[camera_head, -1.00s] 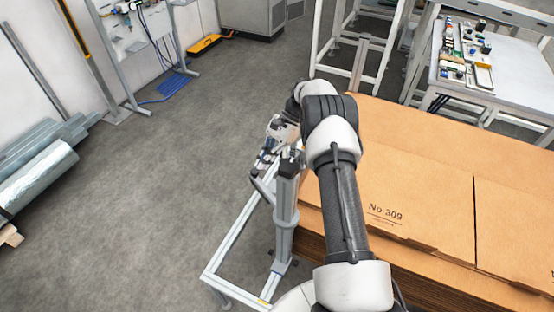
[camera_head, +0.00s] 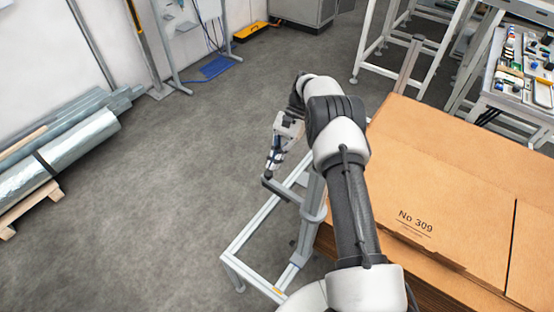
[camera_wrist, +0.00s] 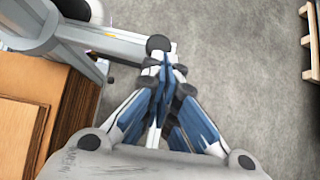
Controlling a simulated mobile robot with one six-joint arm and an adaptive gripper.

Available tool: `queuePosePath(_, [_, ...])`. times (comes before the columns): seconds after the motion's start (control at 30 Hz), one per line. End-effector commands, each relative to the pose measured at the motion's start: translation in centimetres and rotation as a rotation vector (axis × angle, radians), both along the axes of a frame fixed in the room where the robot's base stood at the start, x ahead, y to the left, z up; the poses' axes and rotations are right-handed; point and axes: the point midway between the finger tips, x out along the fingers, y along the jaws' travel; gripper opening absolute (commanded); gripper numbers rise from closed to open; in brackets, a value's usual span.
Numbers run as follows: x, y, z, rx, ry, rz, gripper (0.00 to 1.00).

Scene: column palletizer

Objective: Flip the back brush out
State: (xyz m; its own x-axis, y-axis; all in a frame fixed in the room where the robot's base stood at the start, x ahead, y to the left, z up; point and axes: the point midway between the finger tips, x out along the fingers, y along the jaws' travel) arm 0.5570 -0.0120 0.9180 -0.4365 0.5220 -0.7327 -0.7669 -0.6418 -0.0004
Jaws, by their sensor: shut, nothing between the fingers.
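A grey metal stand (camera_head: 312,200) has a short swing arm (camera_head: 283,190) near its top, with a dark round end piece (camera_head: 267,179). This looks like the brush arm, but bristles cannot be made out. In the wrist view the dark round end (camera_wrist: 158,44) lies just beyond my fingertips. My gripper (camera_head: 270,172) is shut and empty, pointing down at that end of the arm. In the wrist view its fingers (camera_wrist: 164,64) are together beside the end piece; whether they touch it I cannot tell.
The stand's low frame (camera_head: 250,240) spreads at front left. Wrapped rolls on a pallet (camera_head: 25,208) lie far left. The grey floor between is clear.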

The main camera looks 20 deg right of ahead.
Motion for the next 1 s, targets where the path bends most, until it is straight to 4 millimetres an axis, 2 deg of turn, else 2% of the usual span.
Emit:
queuePosePath(0.33, [0.0,0.1,0.0,0.001,0.001,0.000,0.00])
queuePosePath(0.47, [0.0,0.0,0.8,0.000,-0.001,-0.001,0.00])
queuePosePath(0.8, [0.1,0.0,7.0,-0.001,-0.002,0.000,0.00])
queuePosePath(1.0, [0.0,0.0,9.4,0.000,-0.001,0.001,0.00])
